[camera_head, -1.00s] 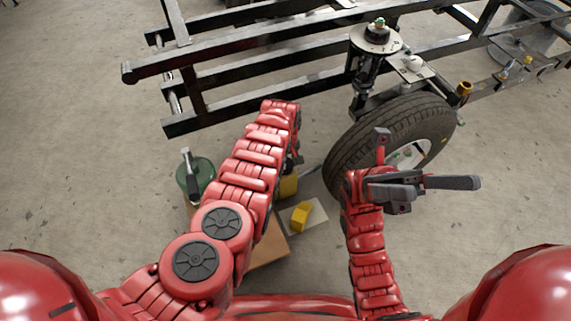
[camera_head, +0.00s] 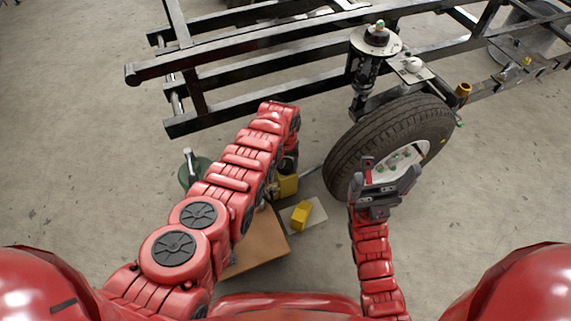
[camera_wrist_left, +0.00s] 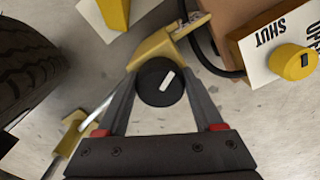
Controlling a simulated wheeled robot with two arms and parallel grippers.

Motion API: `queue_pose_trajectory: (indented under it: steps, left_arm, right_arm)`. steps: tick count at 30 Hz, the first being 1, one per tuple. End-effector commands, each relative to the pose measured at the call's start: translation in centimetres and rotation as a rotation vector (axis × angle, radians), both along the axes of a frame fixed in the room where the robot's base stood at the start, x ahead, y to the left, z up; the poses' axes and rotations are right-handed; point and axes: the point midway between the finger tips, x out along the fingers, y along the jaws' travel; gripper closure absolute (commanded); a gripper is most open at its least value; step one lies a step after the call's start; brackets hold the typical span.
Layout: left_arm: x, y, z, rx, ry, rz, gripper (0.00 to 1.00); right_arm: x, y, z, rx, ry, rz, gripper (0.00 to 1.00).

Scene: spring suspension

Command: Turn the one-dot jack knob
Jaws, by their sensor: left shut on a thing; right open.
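A round black knob (camera_wrist_left: 160,82) with a white bar mark sits on a yellow jack (camera_wrist_left: 163,47) in the left wrist view. My left gripper (camera_wrist_left: 158,84) is shut on this knob, with a finger on each side. No dot marking can be made out. My right gripper (camera_head: 390,176) is open and empty in front of the wheel (camera_head: 385,140).
A brown box (camera_head: 262,240) carries a yellow knob (camera_wrist_left: 292,62) on a white plate marked SHUT and OPEN. A yellow block (camera_head: 301,215) lies on a pale plate. The black frame (camera_head: 250,60) stands behind. A green round object (camera_head: 190,174) is at left.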

Motion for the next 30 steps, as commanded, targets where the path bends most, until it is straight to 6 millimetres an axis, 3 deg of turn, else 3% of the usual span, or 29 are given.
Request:
queue_pose_trajectory:
  steps: [9, 23, 24, 28, 30]
  left_arm:
    - [0.03, 0.01, 0.02, 0.0, -0.001, -0.101, 0.87]
    - [0.05, 0.01, 0.01, 0.0, -0.002, -0.113, 0.87]
    - [0.05, 0.01, 0.01, 0.0, -0.002, -0.113, 0.26]
    - [0.04, 0.02, 0.01, 0.0, -0.001, -0.112, 0.03]
    - [0.04, 0.02, 0.01, 0.0, -0.001, -0.112, 0.01]
  right_arm:
    - [0.03, 0.02, -0.08, -0.001, 0.004, -0.001, 0.16]
    - [0.03, 0.02, -0.08, -0.001, 0.004, -0.001, 0.16]
    - [0.03, 0.02, -0.08, -0.001, 0.004, -0.001, 0.16]
    - [0.03, 0.02, -0.09, -0.001, 0.004, -0.001, 0.16]
    - [0.03, 0.02, -0.08, -0.001, 0.004, -0.001, 0.16]
